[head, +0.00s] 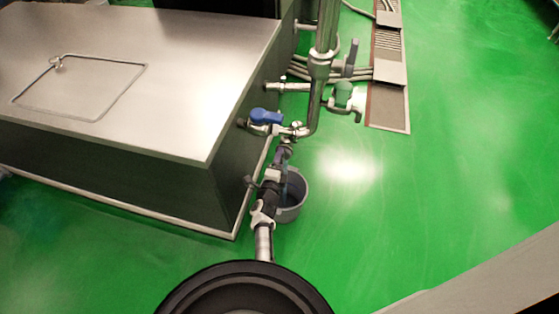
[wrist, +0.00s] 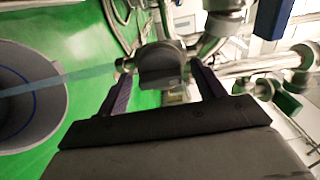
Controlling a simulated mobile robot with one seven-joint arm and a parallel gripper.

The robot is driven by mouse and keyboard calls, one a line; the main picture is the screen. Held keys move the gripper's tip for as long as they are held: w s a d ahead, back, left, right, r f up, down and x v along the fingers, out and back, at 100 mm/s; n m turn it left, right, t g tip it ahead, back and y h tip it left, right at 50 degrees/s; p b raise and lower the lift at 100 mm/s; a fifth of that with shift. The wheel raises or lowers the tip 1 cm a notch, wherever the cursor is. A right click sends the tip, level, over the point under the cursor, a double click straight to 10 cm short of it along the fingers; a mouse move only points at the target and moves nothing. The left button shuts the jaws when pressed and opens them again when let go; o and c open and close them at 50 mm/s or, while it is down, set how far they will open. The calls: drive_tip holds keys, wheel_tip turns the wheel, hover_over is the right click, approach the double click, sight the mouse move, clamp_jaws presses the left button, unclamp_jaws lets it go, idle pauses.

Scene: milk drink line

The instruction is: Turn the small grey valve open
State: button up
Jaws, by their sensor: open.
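In the wrist view a dark grey rounded valve handle (wrist: 160,68) sits on a short pipe fitting, between the two fingers of my gripper (wrist: 164,74). The fingers are open, one on each side of it; the left one is close to it, and I cannot tell whether either touches. In the head view my gripper (head: 283,155) is just below the pipe joint by the blue-handled valve; the small grey valve is mostly hidden there. A pale blue translucent streak (wrist: 70,77) runs from the fitting to the bucket.
A grey bucket (head: 292,200) stands on the green floor below my gripper; it also shows in the wrist view (wrist: 52,112). A blue valve handle (head: 266,116), a grey lever (head: 351,57) and a green valve (head: 343,95) are nearby. A large steel box (head: 190,70) stands left.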

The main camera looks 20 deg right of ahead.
drive_tip(key=p+v, duration=0.1)
drive_tip(key=v, duration=1.2)
drive_tip(key=shift+s+a, duration=0.25)
drive_tip(key=shift+s, duration=0.05)
